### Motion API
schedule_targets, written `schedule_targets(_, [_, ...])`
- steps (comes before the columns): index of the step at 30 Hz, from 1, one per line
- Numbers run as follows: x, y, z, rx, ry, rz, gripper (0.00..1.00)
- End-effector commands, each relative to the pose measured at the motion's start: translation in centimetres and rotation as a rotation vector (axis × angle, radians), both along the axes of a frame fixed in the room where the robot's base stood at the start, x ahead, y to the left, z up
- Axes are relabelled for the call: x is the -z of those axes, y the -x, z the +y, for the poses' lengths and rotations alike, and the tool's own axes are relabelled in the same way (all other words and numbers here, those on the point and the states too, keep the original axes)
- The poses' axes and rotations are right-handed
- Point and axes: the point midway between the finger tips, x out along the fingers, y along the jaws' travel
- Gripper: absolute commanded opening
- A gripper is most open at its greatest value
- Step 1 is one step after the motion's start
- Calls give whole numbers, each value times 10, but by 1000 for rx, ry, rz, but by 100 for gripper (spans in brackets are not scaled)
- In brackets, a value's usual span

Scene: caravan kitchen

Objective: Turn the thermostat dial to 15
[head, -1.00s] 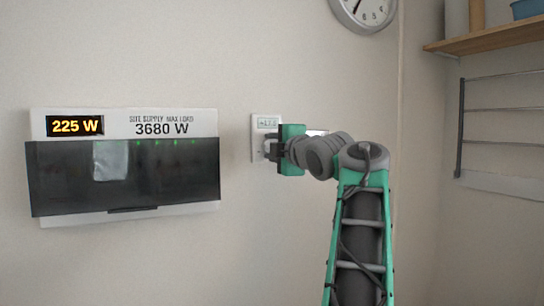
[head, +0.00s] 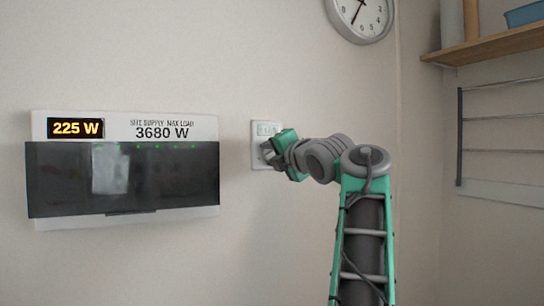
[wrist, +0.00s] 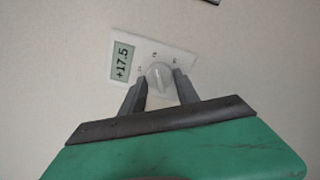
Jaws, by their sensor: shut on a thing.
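The thermostat is a white wall plate (head: 257,131) right of the power panel. It also shows in the wrist view (wrist: 117,82), where its small display (wrist: 123,63) reads +17.5. The round pale dial (wrist: 160,76) sits on the plate beside the display, with small marks around it. My gripper (wrist: 160,86) is shut on the dial, one dark finger on each side. In the head view my gripper (head: 268,152) is tilted against the wall and hides the dial.
A supply panel (head: 180,213) with a dark cover is on the wall at left, reading 225 W and 3680 W. A clock (head: 361,14) hangs above my arm. A wooden shelf (head: 490,46) and a wire rack (head: 500,150) are at right.

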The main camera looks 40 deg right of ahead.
Motion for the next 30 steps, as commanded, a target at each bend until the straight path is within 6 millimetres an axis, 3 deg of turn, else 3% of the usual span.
schedule_targets(9, [-1, 0, 0, 0, 1, -1, 0])
schedule_targets(10, [-1, 0, 0, 0, 1, -1, 38])
schedule_targets(17, [0, 0, 0, 0, 0, -1, 57])
schedule_targets(26, [0, 4, 0, 2, 1, -1, 58])
schedule_targets(30, [1, 25, 6, 7, 3, -2, 58])
